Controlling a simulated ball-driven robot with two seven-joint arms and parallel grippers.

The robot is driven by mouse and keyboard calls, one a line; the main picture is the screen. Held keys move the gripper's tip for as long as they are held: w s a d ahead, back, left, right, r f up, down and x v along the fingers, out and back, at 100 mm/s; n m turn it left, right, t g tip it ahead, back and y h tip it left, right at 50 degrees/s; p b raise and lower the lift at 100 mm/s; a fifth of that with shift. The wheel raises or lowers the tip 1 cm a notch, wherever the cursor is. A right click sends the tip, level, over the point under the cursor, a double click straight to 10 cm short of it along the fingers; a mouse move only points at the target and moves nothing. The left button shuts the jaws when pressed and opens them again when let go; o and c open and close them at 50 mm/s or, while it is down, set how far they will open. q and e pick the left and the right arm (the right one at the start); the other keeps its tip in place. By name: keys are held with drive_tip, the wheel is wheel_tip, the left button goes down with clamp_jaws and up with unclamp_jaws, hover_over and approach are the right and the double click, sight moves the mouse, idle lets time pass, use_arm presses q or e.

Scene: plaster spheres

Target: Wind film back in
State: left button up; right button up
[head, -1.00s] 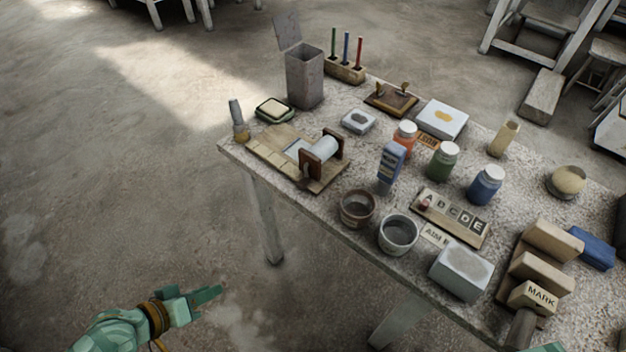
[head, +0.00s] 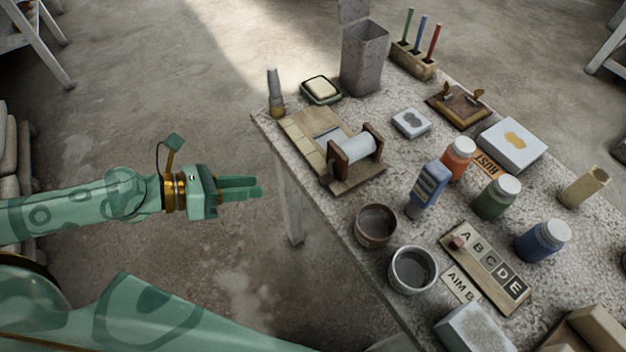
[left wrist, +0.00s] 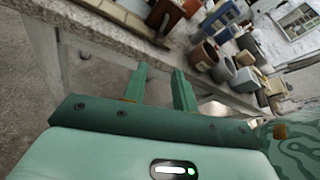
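The film roller (head: 354,149) is a white roll held between two brown wooden end blocks on a wooden board (head: 352,184) at the table's near left corner. A pale sheet (head: 328,134) lies flat on the board to the left of the roll. My left gripper (head: 258,188) is off the table's left edge, apart from the board and empty. The left wrist view shows its two fingers (left wrist: 161,72) with a gap between them. A brown block (left wrist: 165,14) shows beyond the fingertips there, partly cut off. My right gripper is out of view.
A grey brush-like tool (head: 275,92), a soap dish (head: 320,90) and a tall metal bin (head: 363,58) stand behind the board. A brown pot (head: 376,225), a grey pot (head: 413,269) and a blue bottle (head: 428,188) stand to its right. Floor lies left of the table.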

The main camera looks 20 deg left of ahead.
use_arm(q)
drive_tip(key=p, duration=0.2)
approach(319, 181)
drive_tip(key=w+d, duration=0.1)
drive_tip(key=d, duration=0.1)
drive_tip(key=x, duration=0.2)
drive_tip(key=p+x, duration=0.1)
drive_tip(key=x, duration=0.2)
drive_tip(key=shift+w+f, duration=0.25)
drive_tip(key=shift+f, duration=0.25)
clamp_jaws()
